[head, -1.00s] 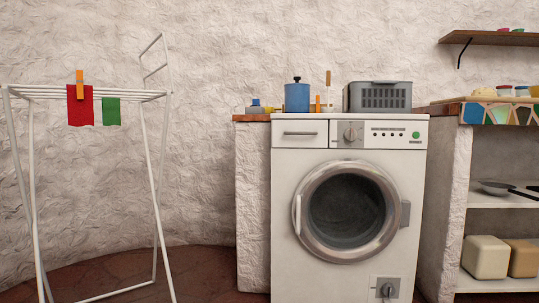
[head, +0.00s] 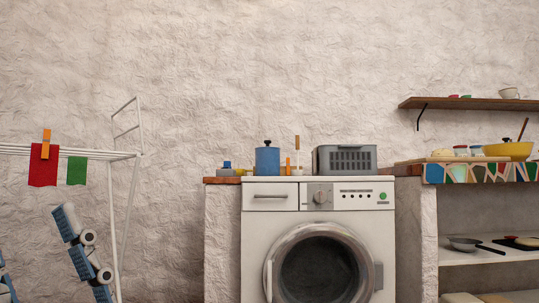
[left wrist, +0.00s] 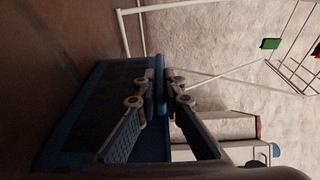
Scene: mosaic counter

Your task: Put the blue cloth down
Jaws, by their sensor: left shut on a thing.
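The blue cloth (left wrist: 75,115) shows in the left wrist view as a wide, dark blue sheet on the left half of that sideways picture. It hangs from my left gripper (left wrist: 161,92), whose fingers are shut on its edge. The fingers and shadow hide part of the cloth.
A red cloth (head: 42,168) under an orange peg and a green cloth (head: 77,170) hang on the rack. A washing machine (head: 318,220) stands in the middle, with a grey basket (head: 345,159) and a blue canister (head: 267,160) above. Shelves (head: 465,103) are at the right.

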